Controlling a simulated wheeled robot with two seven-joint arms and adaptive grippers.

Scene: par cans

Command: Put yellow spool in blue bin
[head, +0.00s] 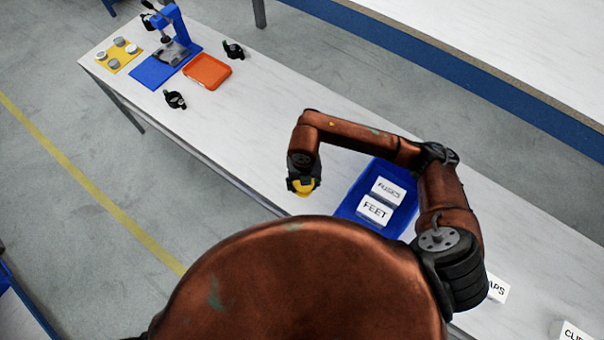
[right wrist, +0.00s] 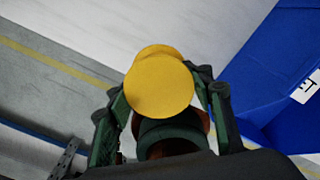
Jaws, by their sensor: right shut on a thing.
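The yellow spool (head: 304,187) is held in my right gripper (head: 302,184) above the table, to the left of the blue bin. In the right wrist view the spool (right wrist: 161,84) sits between the two fingers of the right gripper (right wrist: 162,92), its round yellow end toward the camera. The blue bin (head: 352,207) stands on the table with white boxes labelled FUSES (head: 387,190) and FEET (head: 375,209) inside. Its blue wall also shows at the right of the right wrist view (right wrist: 262,75). Part of the bin is hidden by my right arm. My left gripper is not in view.
Farther along the white table (head: 262,120) are an orange tray (head: 208,71), a blue press (head: 172,45), a yellow plate with grey pieces (head: 119,54) and black clamps (head: 175,99). More white boxes (head: 497,289) lie at right. The table between tray and bin is clear.

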